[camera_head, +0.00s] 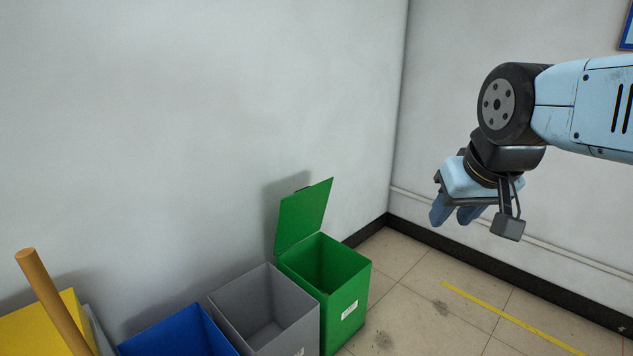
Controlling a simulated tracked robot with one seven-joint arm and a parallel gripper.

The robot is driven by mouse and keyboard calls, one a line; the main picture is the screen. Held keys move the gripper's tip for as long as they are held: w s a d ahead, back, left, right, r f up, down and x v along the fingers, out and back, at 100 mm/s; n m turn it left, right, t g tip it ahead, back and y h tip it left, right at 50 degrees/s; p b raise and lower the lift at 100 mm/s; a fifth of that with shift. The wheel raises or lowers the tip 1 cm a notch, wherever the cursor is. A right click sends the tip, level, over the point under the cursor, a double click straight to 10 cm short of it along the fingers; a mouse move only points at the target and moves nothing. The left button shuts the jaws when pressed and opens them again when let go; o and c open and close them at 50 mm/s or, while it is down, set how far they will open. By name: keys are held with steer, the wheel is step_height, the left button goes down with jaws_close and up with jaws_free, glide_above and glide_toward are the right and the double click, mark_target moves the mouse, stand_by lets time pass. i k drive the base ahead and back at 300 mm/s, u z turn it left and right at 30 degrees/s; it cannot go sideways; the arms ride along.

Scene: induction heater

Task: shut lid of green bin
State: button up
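The green bin (345,293) stands on the floor by the left wall, at the right end of a row of bins. Its green lid (303,215) is open and stands up at the back edge, leaning slightly, and the inside of the bin shows. A white label is on the bin's front. My gripper (456,216) hangs in the air at the right, pointing down, above and to the right of the green bin and apart from it.
An open grey bin (301,306) stands next to the green bin on its left. A blue bin (183,334), a yellow bin (40,330) and a brown pole (54,300) are farther left. The tiled floor (405,300) right of the green bin is clear, with a yellow line.

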mark_target(302, 212)
steer(key=z, duration=0.25)
steer(key=i, duration=1.5)
steer(key=u, duration=0.8)
steer(key=k, duration=0.8)
steer(key=u, duration=0.2)
steer(key=i, duration=0.85)
steer(key=z, duration=0.1)
